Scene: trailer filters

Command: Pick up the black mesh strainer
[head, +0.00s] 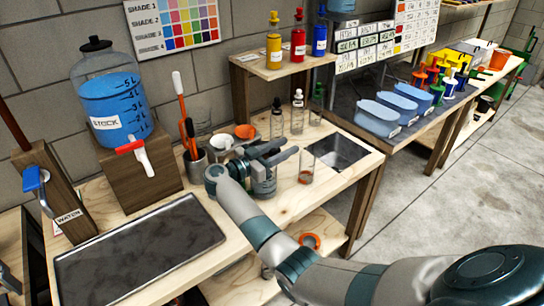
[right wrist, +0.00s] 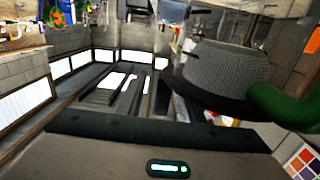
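In the right wrist view, a grey mesh bowl with a dark rim (right wrist: 222,68) is close at the right and looks like the strainer. A green curved part (right wrist: 285,108) shows beside it. I cannot clearly pick out the strainer in the head view, where my right gripper hides part of the bench. My right gripper (head: 286,155) is over the wooden bench (head: 232,205), its two fingers apart and pointing right. I see nothing held between them. My left gripper is not in view.
A blue-filled dispenser (head: 113,100) and a dark tray (head: 140,250) are at the left. Blue bins (head: 378,117) stand at the right.

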